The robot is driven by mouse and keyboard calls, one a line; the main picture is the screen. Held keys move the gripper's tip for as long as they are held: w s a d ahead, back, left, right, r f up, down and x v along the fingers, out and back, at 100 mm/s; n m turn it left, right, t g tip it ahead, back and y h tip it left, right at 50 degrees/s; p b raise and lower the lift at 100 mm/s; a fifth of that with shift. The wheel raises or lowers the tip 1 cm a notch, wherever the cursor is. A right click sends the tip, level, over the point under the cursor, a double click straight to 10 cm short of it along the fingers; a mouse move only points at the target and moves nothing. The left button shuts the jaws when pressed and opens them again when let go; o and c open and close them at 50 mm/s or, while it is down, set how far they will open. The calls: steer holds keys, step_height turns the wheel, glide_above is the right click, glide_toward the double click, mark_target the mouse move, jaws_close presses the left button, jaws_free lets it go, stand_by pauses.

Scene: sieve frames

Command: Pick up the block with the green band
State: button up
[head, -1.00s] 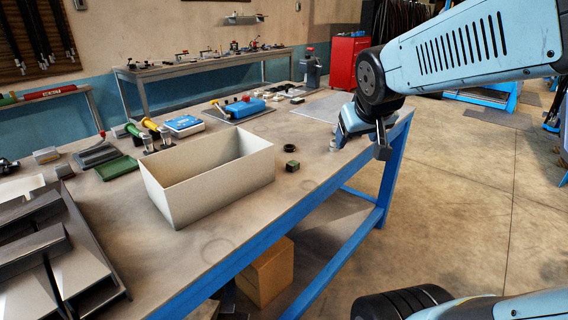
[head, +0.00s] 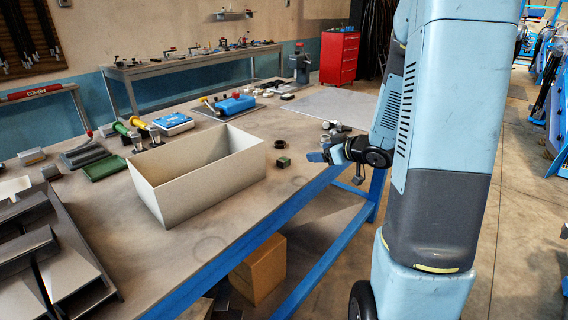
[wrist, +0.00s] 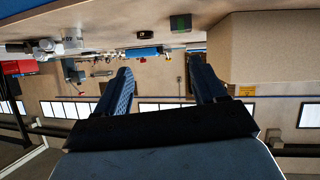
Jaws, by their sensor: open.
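The small dark block with the green band (head: 284,162) stands on the workbench near its front edge, right of the beige open box (head: 166,202). In the wrist view, which is upside down, the block (wrist: 181,23) shows at the top with its green band. My gripper (head: 322,156) is at the front edge of the bench, to the right of the block and apart from it. In the wrist view my gripper's two fingers (wrist: 162,82) are spread with nothing between them.
A black ring (head: 279,144) lies just behind the block. The box wall (wrist: 272,50) also shows in the wrist view. A flat grey sheet (head: 336,105) and a blue tool (head: 235,104) lie farther back. The bench around the block is mostly clear.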

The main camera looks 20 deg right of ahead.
mark_target(287, 160)
steer(key=shift+y, duration=0.9)
steer(key=w+a+f, duration=0.5)
steer(key=shift+w+a+f, duration=0.1)
steer(key=shift+w+a, duration=0.15)
steer(key=shift+w, duration=0.05)
steer(key=shift+s+a+x, duration=0.1)
steer(key=shift+a+x, duration=0.05)
steer(key=shift+x, duration=1.15)
steer(key=shift+s+a+x, duration=0.1)
steer(key=shift+a+x, duration=0.05)
steer(key=shift+x, duration=1.15)
steer(key=shift+c, duration=0.4)
steer(key=c, duration=1.1)
steer(key=shift+c, duration=0.2)
